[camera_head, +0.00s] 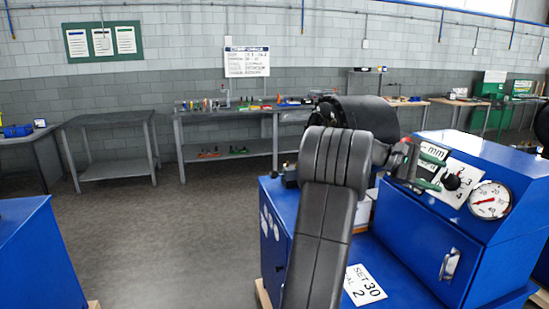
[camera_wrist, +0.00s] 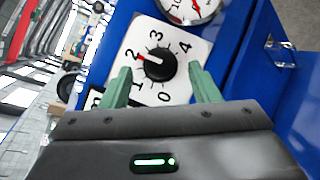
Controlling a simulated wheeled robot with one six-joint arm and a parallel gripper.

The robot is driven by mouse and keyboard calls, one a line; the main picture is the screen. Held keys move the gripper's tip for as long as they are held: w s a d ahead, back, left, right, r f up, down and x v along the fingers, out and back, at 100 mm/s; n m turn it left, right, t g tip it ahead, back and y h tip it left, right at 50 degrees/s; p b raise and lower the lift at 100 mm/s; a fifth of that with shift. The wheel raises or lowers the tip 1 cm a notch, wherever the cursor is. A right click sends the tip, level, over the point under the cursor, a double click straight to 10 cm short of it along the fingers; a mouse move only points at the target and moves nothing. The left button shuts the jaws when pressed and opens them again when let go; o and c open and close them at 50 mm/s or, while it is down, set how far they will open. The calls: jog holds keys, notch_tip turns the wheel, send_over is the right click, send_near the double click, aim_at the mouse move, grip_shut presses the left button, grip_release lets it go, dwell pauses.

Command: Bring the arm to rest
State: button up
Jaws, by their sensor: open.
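My arm reaches up and across to the right in the head view. My gripper (camera_head: 431,170) has two green fingers and is open, in front of the blue machine's dial plate. In the wrist view my gripper (camera_wrist: 160,72) frames a black knob (camera_wrist: 159,67), with a gap on both sides. The knob's red mark points at 2 on a white plate (camera_wrist: 183,40) numbered 0 to 4. The knob (camera_head: 452,182) also shows in the head view, just beyond the fingertips. Nothing is held.
The blue machine (camera_head: 420,234) has a round gauge (camera_head: 490,200), a door handle (camera_head: 449,265) and a "SET 30" label (camera_head: 364,285). Another blue cabinet (camera_head: 36,255) stands at left. Grey benches (camera_head: 110,120) line the wall. The floor (camera_head: 170,235) between is clear.

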aim_at(442, 179)
jog(key=v, duration=1.1)
jog(key=x, duration=1.4)
jog(key=shift+a+f+n+t+h, duration=0.1)
jog(key=shift+f+n+t+h, duration=0.25)
jog(key=shift+n, duration=0.35)
jog(key=n, duration=0.1)
jog(key=n+t+h, duration=0.1)
jog(key=shift+s+a+r+n+b, duration=0.15)
jog(key=shift+a+r+n+b, duration=0.05)
jog(key=shift+n+b, duration=0.2)
jog(key=n+t+h, duration=0.1)
jog(key=n, duration=0.1)
jog(key=shift+n, duration=0.3)
jog(key=n+t, duration=0.1)
jog(key=n+t+p, duration=0.1)
jog(key=n, duration=0.1)
jog(key=shift+s+r+n+h, duration=0.15)
jog(key=shift+n+h, duration=0.15)
jog(key=shift+h, duration=0.05)
jog(key=n+t+p, duration=0.2)
jog(key=n+t, duration=0.1)
jog(key=n, duration=0.1)
jog(key=shift+s+p, duration=0.15)
jog(key=shift+p, duration=0.25)
jog(key=b+v, duration=0.2)
jog(key=v, duration=0.9)
jog(key=shift+n+b, duration=0.3)
jog(key=shift+b, duration=0.05)
